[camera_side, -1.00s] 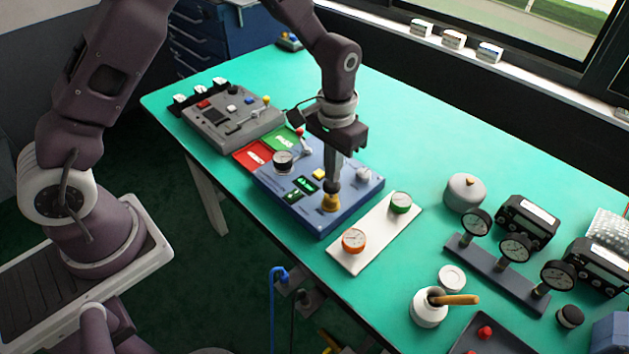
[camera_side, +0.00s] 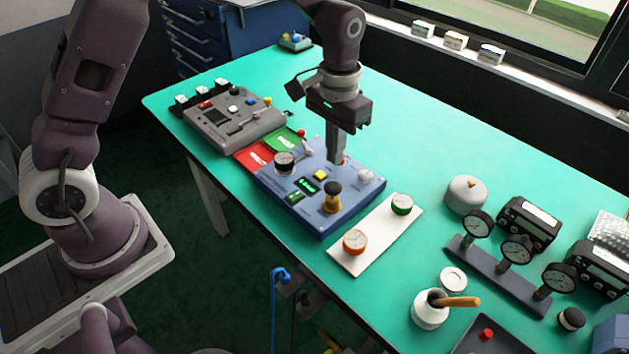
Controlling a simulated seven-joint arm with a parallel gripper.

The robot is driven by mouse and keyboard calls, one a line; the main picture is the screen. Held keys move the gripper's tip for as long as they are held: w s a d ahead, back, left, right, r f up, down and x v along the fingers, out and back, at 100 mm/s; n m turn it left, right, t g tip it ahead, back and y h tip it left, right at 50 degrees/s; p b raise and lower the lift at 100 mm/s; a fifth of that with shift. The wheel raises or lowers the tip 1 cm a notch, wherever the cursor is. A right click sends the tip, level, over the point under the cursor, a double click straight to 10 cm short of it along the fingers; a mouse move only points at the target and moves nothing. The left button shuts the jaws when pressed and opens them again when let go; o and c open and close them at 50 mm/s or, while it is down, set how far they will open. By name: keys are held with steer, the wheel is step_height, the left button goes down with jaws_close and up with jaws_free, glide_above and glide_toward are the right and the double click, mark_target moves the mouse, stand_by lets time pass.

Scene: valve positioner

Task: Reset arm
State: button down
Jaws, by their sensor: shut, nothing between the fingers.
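My gripper (camera_side: 337,156) is shut and empty, pointing down over the back part of the blue panel (camera_side: 330,222). Whether its tips touch the panel I cannot tell. The panel carries a yellow-based knob with a black top (camera_side: 332,196), a black dial with a pale face (camera_side: 284,162), a yellow button (camera_side: 320,175), a lit green display (camera_side: 308,186), a red-tipped lever (camera_side: 302,136) and a pale round knob (camera_side: 365,176). The gripper stands behind the yellow-based knob, apart from it. Part of the panel behind the fingers is hidden.
A grey control box (camera_side: 234,122) and red (camera_side: 254,156) and green (camera_side: 285,140) plates lie left of the panel. A white plate with an orange gauge (camera_side: 355,241) and a green gauge (camera_side: 402,205) lies right. Gauges (camera_side: 515,250) and a brush pot (camera_side: 430,311) stand further right.

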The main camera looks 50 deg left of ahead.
steer(key=s+a+r+t, duration=0.2)
steer(key=s+r, duration=0.7)
steer(key=s+a+r+t, duration=0.2)
steer(key=s+r, duration=0.7)
steer(key=s+a+t, duration=0.1)
steer(key=s, duration=0.6)
steer(key=shift+s+f+t, duration=0.25)
steer(key=shift+f+t, duration=0.05)
steer(key=shift+f, duration=0.1)
